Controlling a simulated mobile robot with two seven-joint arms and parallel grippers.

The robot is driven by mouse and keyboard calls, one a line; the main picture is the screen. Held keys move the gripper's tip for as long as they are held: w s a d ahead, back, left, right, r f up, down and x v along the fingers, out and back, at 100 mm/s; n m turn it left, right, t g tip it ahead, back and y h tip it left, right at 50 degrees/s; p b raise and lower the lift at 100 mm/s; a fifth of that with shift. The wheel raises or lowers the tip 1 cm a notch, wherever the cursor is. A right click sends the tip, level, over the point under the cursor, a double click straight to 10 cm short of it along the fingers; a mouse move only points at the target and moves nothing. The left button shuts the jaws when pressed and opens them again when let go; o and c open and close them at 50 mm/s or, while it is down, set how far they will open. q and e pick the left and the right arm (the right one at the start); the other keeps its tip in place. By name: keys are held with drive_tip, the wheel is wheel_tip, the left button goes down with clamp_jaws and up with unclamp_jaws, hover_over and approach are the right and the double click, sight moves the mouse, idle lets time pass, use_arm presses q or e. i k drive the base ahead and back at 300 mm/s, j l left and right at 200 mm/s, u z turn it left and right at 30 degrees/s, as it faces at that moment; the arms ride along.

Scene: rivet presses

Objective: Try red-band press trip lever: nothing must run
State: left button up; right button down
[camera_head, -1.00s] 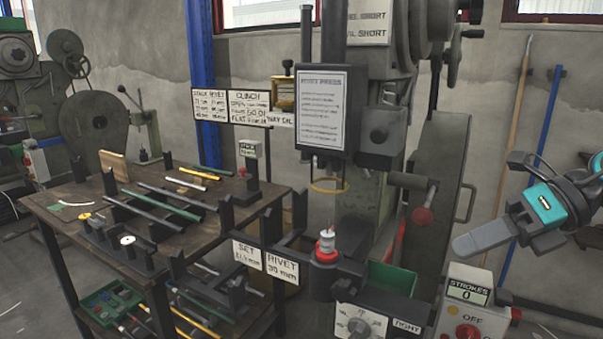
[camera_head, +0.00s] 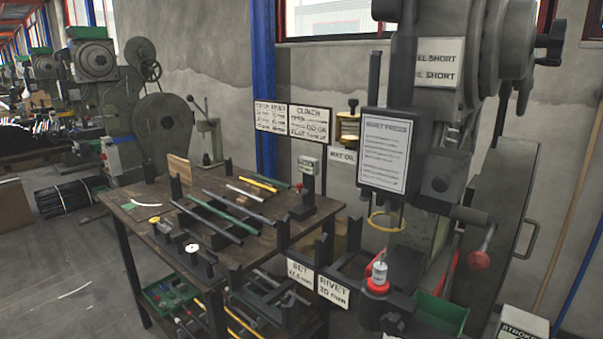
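The near rivet press stands at the right of the head view, with a "RIVET PRESS" notice (camera_head: 386,150) on its dark head. A lever with a red knob (camera_head: 479,260) sticks out at its right side. A yellow ring (camera_head: 387,221) hangs under the head. Below it, a red collar with a pale top (camera_head: 378,277) sits on the lower arm. The strokes box (camera_head: 522,325) shows only its top at the bottom edge; its counter and switch are cut off. I cannot tell whether the flywheel (camera_head: 500,225) turns. Neither of my grippers is in view.
A dark workbench (camera_head: 150,222) with several rods in racks stands left of the press. A green tray (camera_head: 440,312) sits beside the press arm. "SET" and "RIVET" signs (camera_head: 332,291) hang in front. Another press (camera_head: 95,62) stands behind at left. Open floor (camera_head: 60,280) lies at lower left.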

sight(477, 261)
drive_tip(key=l+u, duration=0.3)
drive_tip(key=u, duration=0.15)
drive_tip(key=l+u, duration=0.25)
drive_tip(key=u, duration=0.2)
drive_tip(key=k+l+u, duration=0.15)
drive_tip(key=l, duration=0.15)
drive_tip(key=l+u, duration=0.1)
drive_tip(key=l, duration=0.15)
drive_tip(key=k+l+u, duration=0.15)
drive_tip(key=k+l, duration=0.15)
drive_tip(key=l, duration=0.25)
drive_tip(key=k+l, duration=0.2)
drive_tip(key=l, duration=0.2)
drive_tip(key=k+l, duration=0.15)
drive_tip(key=l, duration=0.25)
drive_tip(key=k+l+u, duration=0.1)
drive_tip(key=l, duration=0.25)
drive_tip(key=k, duration=0.1)
